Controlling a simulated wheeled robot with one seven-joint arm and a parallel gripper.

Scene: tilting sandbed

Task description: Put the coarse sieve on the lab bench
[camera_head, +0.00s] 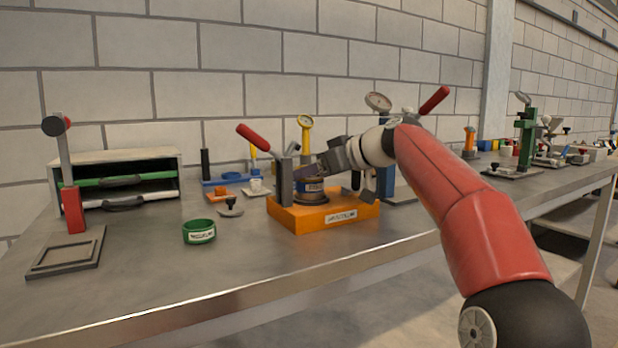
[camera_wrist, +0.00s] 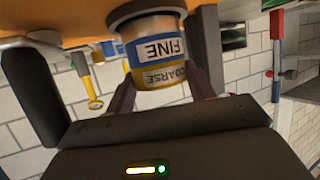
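The coarse sieve (camera_wrist: 161,77) is a yellowish ring labelled COARSE. It sits stacked on the blue-banded fine sieve (camera_wrist: 158,48), labelled FINE, in the upside-down wrist view. In the head view the stack (camera_head: 311,189) stands on an orange base (camera_head: 345,216). My gripper (camera_head: 322,168) reaches in from the right at the top of the stack. In the wrist view its two dark fingers (camera_wrist: 162,88) flank the coarse sieve, one on each side. Whether they press on it cannot be told. The lab bench (camera_head: 150,285) is the grey metal table under everything.
A red-handled lever post (camera_head: 286,180) rises on the base's left. A green ring (camera_head: 199,232) and a grey square frame (camera_head: 66,252) lie on the bench to the left, before a drawer cabinet (camera_head: 120,175). Gauges stand behind. The bench's front left is clear.

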